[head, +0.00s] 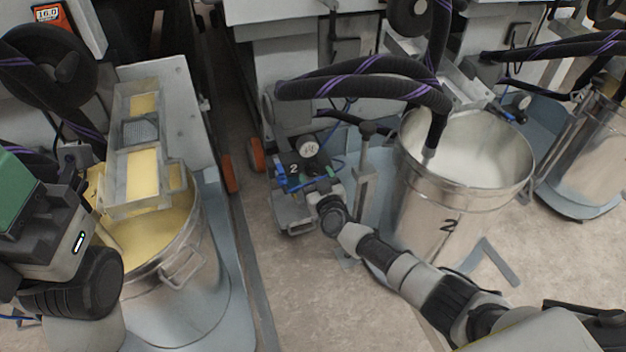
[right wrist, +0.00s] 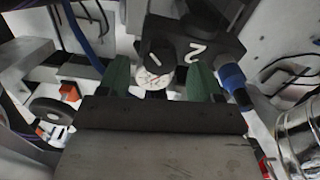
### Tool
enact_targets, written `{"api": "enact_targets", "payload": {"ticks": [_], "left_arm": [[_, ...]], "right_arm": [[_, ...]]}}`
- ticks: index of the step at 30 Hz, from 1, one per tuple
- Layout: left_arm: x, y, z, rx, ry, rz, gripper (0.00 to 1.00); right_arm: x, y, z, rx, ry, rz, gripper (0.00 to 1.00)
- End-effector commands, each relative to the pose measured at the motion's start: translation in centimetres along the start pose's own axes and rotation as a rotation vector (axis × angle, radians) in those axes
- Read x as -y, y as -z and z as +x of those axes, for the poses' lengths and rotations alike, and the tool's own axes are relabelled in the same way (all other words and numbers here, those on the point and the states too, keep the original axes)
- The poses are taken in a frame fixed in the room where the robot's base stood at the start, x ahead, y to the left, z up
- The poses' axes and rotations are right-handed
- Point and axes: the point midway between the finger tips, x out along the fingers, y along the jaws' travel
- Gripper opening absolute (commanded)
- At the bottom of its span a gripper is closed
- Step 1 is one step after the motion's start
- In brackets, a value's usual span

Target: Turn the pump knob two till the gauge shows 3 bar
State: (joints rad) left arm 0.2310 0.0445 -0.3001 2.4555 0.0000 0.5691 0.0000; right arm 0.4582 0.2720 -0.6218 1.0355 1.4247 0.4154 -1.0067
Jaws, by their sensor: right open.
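Pump two (head: 293,190), marked with a white 2, stands on the floor left of the bucket marked 2. Its round white gauge (head: 307,148) faces up; the reading is too small to tell. My right gripper (head: 306,183) is at the pump, just in front of the gauge. In the right wrist view its two green fingers (right wrist: 160,72) are apart. A black knob (right wrist: 160,56) with a white line shows between them, and I see no clear contact.
The steel bucket marked 2 (head: 420,205) with whitish contents stands close right of the pump. A bucket of yellow paint (head: 185,265) stands at the left. Black hoses (head: 345,87) with purple stripes hang over the pump area. The floor in front (head: 305,290) is clear.

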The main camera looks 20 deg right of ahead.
Motion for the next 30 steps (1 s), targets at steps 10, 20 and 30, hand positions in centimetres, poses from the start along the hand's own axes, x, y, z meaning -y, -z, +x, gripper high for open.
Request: {"api": "enact_targets", "payload": {"ticks": [10, 20, 30], "left_arm": [[-0.3, 0.7, 0.9, -0.054, -0.022, 0.008, 0.43], [-0.3, 0.7, 1.0, -0.054, -0.022, 0.008, 0.43], [-0.3, 0.7, 1.0, -0.054, -0.023, 0.007, 0.43]], "right_arm": [[0.0, -0.1, 2.5, 0.000, 0.000, 0.000, 0.65], [0.0, 0.0, 2.6, 0.001, 0.000, 0.000, 0.54], [0.0, 0.0, 2.5, 0.001, 0.000, 0.001, 0.16]]}}
